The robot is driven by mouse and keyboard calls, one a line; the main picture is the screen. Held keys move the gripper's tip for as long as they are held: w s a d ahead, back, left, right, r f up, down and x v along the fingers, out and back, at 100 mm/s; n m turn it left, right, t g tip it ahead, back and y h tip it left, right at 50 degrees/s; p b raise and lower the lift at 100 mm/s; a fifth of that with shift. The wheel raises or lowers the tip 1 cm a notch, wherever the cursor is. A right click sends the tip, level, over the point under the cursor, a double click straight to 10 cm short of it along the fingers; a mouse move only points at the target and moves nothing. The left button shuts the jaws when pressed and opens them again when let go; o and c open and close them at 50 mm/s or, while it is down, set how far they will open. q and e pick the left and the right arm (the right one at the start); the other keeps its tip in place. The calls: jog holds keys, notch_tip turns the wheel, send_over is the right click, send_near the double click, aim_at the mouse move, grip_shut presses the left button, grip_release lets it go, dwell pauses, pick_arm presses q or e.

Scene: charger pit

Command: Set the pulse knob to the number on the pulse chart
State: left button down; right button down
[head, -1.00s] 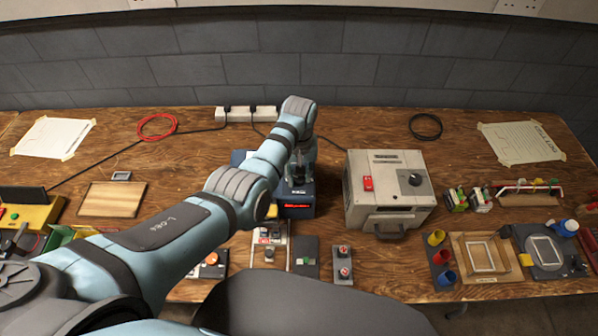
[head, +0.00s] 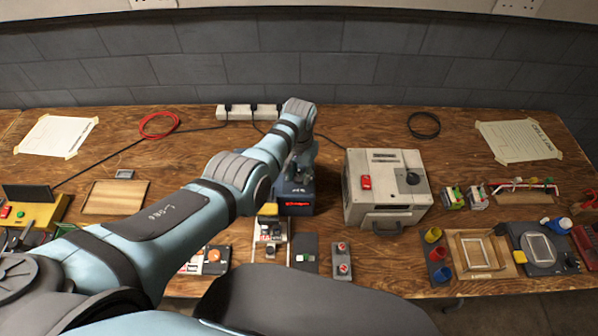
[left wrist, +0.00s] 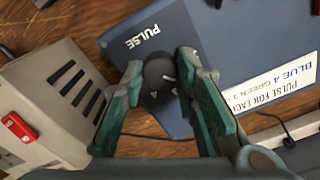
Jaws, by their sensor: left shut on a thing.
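In the left wrist view, the black pulse knob (left wrist: 160,80) with a pale pointer line stands on the blue box (left wrist: 185,35), beside the label PULSE. My left gripper (left wrist: 160,78) is shut on the knob, one finger on each side. My right gripper is not seen.
A beige box (head: 385,215) with a red switch and black dial stands close to the right of the blue box; it also shows in the left wrist view (left wrist: 50,105). Small switch panels (head: 305,250) lie in front. A power strip (head: 250,112) and cables lie behind.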

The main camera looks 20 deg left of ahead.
aim_at(299, 177)
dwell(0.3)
pick_arm(q)
jog(key=c, duration=1.2)
grip_release()
jog(key=shift+c, duration=0.2)
notch_tip(299, 177, up, 12)
jog(key=shift+a, duration=0.1)
